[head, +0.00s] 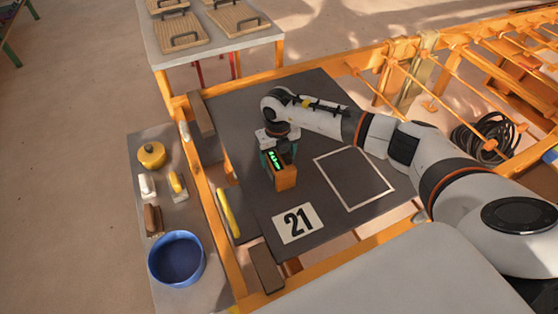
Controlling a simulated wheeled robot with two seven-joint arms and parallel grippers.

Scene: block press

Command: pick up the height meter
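The height meter (285,181) is a small orange block with a dark face and a lit green display. It is in the middle of the head view, over the dark press bed (237,110). My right gripper (279,160) points down at it, with its teal fingers on either side of its upper part. Whether the fingers press on it or stand slightly apart from it cannot be told. Whether the meter rests on the bed or hangs just above it is also unclear. My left gripper is out of view.
A white square outline (318,171) and a card with "21" (295,223) lie on the bed. An orange frame (213,227) borders it. A side shelf at left holds a blue bowl (176,282), a yellow pot (152,155) and brushes. A table with boards (180,32) stands behind.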

